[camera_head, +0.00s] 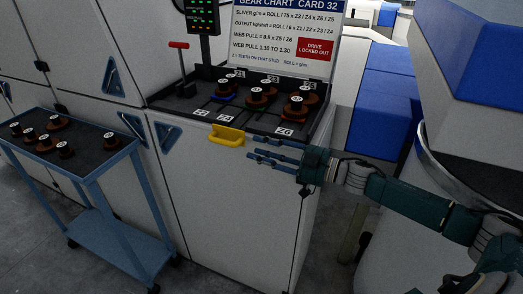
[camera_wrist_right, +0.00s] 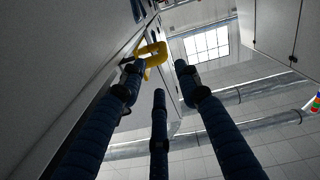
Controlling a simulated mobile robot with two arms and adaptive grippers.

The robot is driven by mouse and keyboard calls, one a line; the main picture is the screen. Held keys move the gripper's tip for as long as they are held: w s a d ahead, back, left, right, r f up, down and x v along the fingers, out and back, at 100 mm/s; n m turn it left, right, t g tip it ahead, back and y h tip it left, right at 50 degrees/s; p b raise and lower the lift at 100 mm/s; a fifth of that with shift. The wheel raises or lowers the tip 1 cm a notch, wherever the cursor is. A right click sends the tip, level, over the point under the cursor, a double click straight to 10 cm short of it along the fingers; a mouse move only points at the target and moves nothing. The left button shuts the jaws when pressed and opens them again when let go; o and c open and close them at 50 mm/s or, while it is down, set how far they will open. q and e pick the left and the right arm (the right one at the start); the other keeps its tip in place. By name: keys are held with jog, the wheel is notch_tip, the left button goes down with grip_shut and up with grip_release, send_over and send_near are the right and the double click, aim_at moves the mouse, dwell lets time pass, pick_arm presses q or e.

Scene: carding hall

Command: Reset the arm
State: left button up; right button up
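My right gripper (camera_head: 268,155) reaches in from the right in the head view, in front of the light cabinet's upper edge. Its three blue fingers are spread and empty. In the right wrist view the fingers (camera_wrist_right: 160,85) stand apart with nothing between them. A yellow handle (camera_head: 227,135) is on the cabinet front, just left of the fingertips; a gap shows between them in the head view. The handle also shows beyond the fingers in the wrist view (camera_wrist_right: 153,52). My left gripper is in neither view.
The cabinet top (camera_head: 200,100) holds several brown gears, number tags and a red-topped lever (camera_head: 179,45). A chart board (camera_head: 285,35) stands behind. A blue cart (camera_head: 100,168) with several gears is at left. A large drum (camera_head: 435,170) stands at right.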

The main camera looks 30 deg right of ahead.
dwell(0.4)
jog(key=s+a+f+m+h, duration=0.3)
jog(key=f+h, duration=0.1)
jog(key=f, duration=0.4)
jog(key=s+a+f+m+h, duration=0.3)
jog(key=a+f+h, duration=0.1)
jog(key=f, duration=0.4)
jog(key=s+a+f+g+h, duration=0.1)
jog(key=s+f+g, duration=0.25)
jog(key=s, duration=0.55)
jog(key=s+a+f+m+g+h, duration=0.1)
jog(key=s+a+f+g, duration=0.2)
jog(key=s, duration=0.6)
jog(key=s+f+g+h, duration=0.1)
jog(key=s+f+g, duration=0.25)
jog(key=s, duration=0.65)
notch_tip(320, 180, down, 25)
jog(key=s+g, duration=0.2)
jog(key=s+d+f+g+b, duration=0.1)
jog(key=s+d+f, duration=0.2)
jog(key=s+f, duration=1.4)
jog(key=shift+s+f, duration=0.25)
jog(key=shift+f, duration=0.35)
